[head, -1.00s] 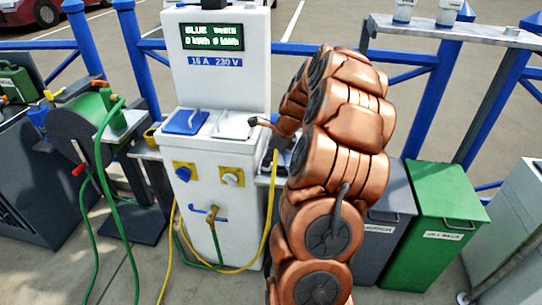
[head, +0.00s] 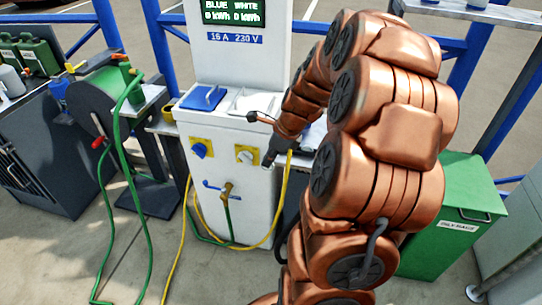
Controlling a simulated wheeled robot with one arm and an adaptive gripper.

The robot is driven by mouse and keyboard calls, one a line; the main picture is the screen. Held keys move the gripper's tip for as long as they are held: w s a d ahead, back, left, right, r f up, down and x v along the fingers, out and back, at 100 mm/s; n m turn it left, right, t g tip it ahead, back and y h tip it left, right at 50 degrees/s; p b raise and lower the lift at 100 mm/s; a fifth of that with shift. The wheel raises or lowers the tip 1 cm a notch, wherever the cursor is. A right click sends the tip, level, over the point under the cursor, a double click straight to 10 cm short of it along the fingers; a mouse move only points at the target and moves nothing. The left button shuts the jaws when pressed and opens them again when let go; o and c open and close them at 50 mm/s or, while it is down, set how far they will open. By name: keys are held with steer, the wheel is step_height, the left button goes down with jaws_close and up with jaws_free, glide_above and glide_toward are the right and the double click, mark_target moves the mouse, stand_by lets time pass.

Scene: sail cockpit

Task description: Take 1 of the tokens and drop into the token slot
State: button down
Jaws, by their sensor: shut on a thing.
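My gripper (head: 268,159) points down at the front right of the white power pedestal (head: 262,208), just right of the white socket. It is small and partly hidden by my copper arm. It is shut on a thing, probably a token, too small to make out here. I cannot make out the token slot or any loose tokens.
A blue socket (head: 202,149) and a white socket (head: 246,155) sit above a brass tap (head: 227,190). A green hose reel (head: 104,98) stands left, with hoses on the ground. A green bin (head: 455,215) stands right. A shelf (head: 480,12) is at upper right.

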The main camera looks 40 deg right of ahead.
steer(key=shift+r+p, duration=1.3)
steer(key=shift+r, duration=0.9)
